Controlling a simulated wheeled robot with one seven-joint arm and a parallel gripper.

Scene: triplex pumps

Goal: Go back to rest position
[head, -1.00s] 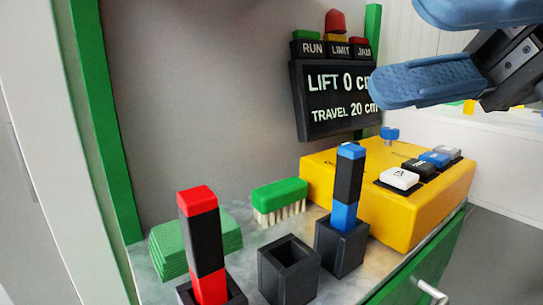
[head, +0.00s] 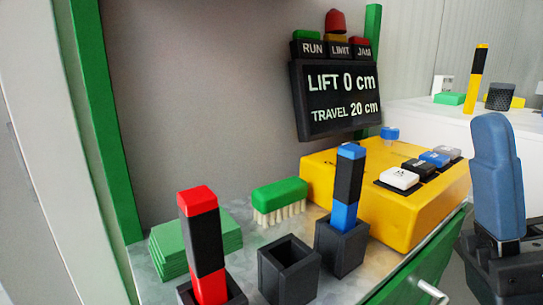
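My gripper (head: 492,150) is at the right edge of the head view, in front of the yellow control box's right side. One blue finger points upward from its dark body. The other finger cannot be made out, so how far apart they are is unclear. Nothing is seen held in it, and it appears apart from the bench things.
The yellow box (head: 345,205) has several buttons. A red-and-black block (head: 203,240) and a blue-and-black block (head: 346,185) stand in dark sockets, with an empty socket (head: 288,270) between. A green brush (head: 280,200), green pads (head: 195,245) and display (head: 340,100) are behind.

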